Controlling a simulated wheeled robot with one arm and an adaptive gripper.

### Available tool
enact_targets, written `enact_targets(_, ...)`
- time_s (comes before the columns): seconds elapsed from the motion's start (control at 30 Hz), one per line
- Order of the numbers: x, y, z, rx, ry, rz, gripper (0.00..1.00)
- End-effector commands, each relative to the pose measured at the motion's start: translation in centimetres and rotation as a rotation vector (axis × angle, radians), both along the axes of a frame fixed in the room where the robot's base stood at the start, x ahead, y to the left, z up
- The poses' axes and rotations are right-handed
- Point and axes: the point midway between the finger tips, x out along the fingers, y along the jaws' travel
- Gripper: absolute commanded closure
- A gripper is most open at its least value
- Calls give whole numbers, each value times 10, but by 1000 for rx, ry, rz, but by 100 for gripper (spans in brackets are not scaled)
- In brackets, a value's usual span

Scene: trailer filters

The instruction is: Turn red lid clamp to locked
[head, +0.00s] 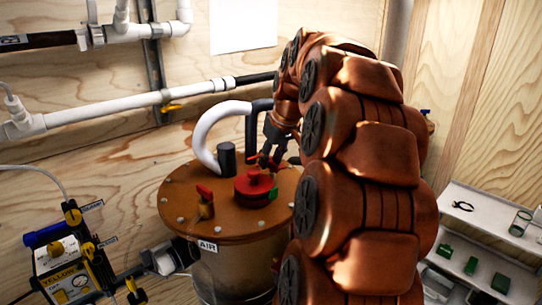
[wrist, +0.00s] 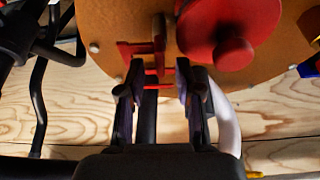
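The filter vessel's round brown lid (head: 180,207) has bolts around its rim and also shows in the wrist view (wrist: 285,55). A red clamp (wrist: 142,50) sits near the lid's edge in the wrist view, with a red bar reaching toward my fingertips. It is partly hidden by my gripper (head: 279,150) in the head view. My gripper, also in the wrist view (wrist: 155,84), is open, its two fingers apart at the far side of the lid. The bar's end lies near the gap between the fingertips; I cannot tell whether they touch it.
A red round cap (head: 255,186) stands mid-lid. Another red-handled fitting (head: 205,201) is at the lid's front left. A white curved hose (head: 203,140) rises behind the lid, beside a dark post (head: 227,158). A yellow box (head: 62,280) stands left and shelves (head: 490,205) right.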

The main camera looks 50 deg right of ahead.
Motion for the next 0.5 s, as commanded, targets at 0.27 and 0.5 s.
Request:
enact_targets(0.27, 2, 0, -6, 1, 1, 0, 66)
enact_targets(0.5, 2, 0, -5, 0, 0, 0, 74)
